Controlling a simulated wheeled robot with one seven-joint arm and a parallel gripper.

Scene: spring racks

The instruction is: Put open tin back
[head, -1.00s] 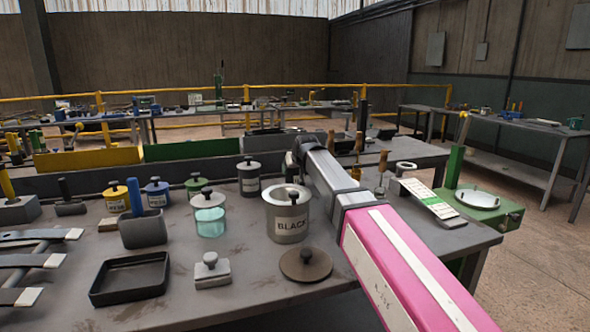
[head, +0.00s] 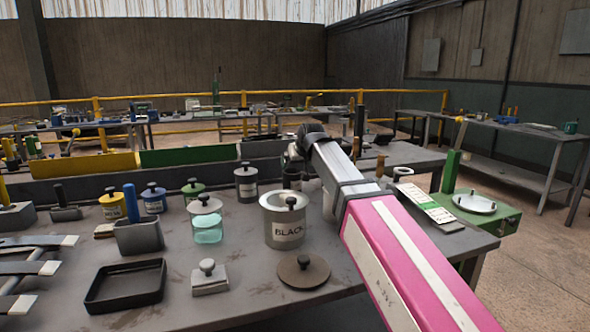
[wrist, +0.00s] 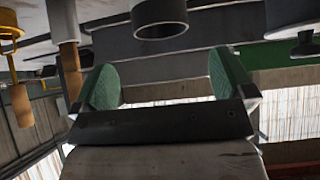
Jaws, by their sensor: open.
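In the wrist view, which is upside down, a dark open cylinder (wrist: 160,18) at the top appears to be this tin. My gripper (wrist: 166,80) is open, with its green pads apart and nothing between them.
A lidded grey tin (head: 246,183) stands left of the dark tin. Wooden-handled tools (head: 380,165) stand to the right. A brown knobbed lid (head: 303,271), a glass jar (head: 207,228) and a black tray (head: 126,284) are nearer. A trough with a green panel (head: 190,155) runs behind.

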